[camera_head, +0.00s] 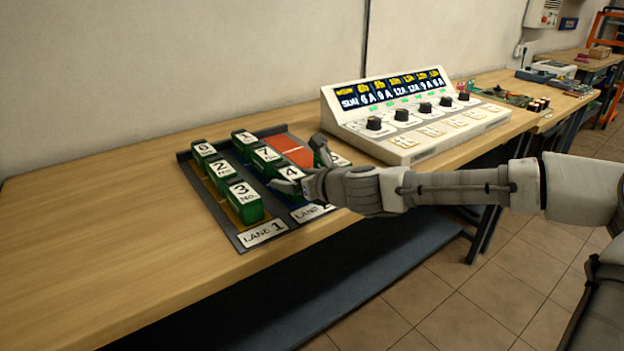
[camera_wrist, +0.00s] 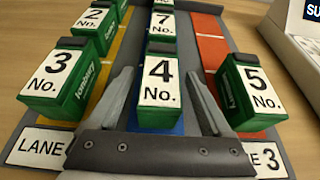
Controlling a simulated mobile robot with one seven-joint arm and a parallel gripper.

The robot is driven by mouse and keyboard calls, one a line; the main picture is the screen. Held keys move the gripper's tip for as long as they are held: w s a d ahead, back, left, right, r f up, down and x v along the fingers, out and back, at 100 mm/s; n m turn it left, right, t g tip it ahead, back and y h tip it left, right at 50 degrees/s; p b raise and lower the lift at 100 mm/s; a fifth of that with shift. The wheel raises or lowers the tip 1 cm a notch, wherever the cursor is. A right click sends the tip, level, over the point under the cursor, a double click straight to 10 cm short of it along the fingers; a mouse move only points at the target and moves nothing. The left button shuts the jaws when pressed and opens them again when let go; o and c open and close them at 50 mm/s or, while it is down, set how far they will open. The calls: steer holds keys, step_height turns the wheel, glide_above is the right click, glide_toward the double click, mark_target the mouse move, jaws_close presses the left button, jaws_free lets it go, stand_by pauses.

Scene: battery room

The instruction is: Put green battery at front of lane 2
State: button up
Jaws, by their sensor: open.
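Several green batteries with white numbered labels stand upright in a dark lane tray (camera_head: 222,222). Battery No. 4 (camera_wrist: 158,85) is at the front of the blue middle lane, with No. 7 (camera_wrist: 162,35) behind it. Battery No. 3 (camera_head: 244,199) is at the front of yellow lane 1, with No. 2 (camera_head: 221,173) and No. 6 (camera_head: 204,152) behind. Battery No. 5 (camera_wrist: 254,92) is at the front of red lane 3. My gripper (camera_wrist: 160,76) is open, its fingers appearing on either side of No. 4 without visible contact. The lane 2 label is partly hidden by my gripper.
Red lane 3 (camera_head: 285,148) is bare behind No. 5. A white console (camera_head: 410,115) with several knobs stands close to the tray's right. The wooden table (camera_head: 90,220) is clear on the left. Loose parts lie farther right.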

steer(key=p+v, duration=0.3)
steer(key=v, duration=0.7)
steer(key=shift+s+d+r, duration=0.1)
steer(key=shift+s+d, duration=0.1)
steer(key=shift+s, duration=0.05)
